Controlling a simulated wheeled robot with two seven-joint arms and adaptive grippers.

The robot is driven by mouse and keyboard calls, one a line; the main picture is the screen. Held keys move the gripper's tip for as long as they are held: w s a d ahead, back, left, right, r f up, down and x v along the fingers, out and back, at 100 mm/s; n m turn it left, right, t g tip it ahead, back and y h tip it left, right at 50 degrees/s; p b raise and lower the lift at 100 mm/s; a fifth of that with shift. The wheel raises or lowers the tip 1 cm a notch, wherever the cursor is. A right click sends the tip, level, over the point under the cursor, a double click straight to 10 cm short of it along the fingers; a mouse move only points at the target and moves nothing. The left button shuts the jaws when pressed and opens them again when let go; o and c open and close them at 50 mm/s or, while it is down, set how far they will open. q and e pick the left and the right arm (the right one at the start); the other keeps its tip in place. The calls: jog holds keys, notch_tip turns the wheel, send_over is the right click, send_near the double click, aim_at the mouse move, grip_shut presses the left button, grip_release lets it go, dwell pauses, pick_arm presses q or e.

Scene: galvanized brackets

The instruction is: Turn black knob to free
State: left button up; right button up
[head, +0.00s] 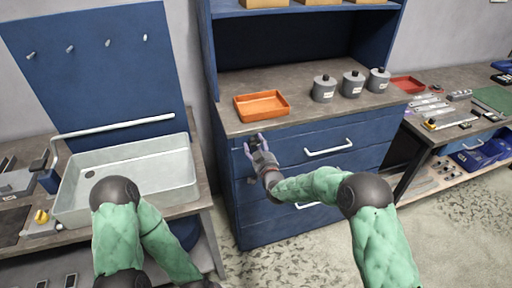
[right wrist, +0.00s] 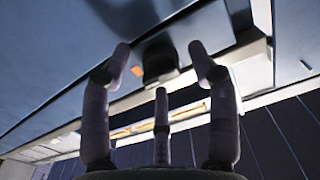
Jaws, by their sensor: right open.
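My right gripper (head: 252,144) is at the upper left of the blue drawer cabinet's front, close to the top drawer (head: 290,149). In the right wrist view my right gripper (right wrist: 161,62) is open, with its fingers spread around a dark knob (right wrist: 160,56). A gap shows between the knob and the fingers, and I cannot tell whether any finger touches it. A small orange patch (right wrist: 137,70) shows beside the knob. In the head view the gripper hides the knob, and its setting cannot be read. My left arm shows, but its gripper does not.
An orange tray (head: 262,106) and several grey lidded jars (head: 324,89) stand on the cabinet's worktop. White bar handles (head: 328,148) stick out from the drawers. A pale sink (head: 130,180) is at the left. Open floor lies at the lower right.

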jog(key=shift+w, duration=0.1)
jog(key=c, duration=1.2)
jog(key=shift+o, duration=0.2)
jog(key=n+b, duration=0.7)
jog(key=n, duration=1)
jog(key=shift+f+n, duration=0.1)
jog(key=shift+n, duration=0.3)
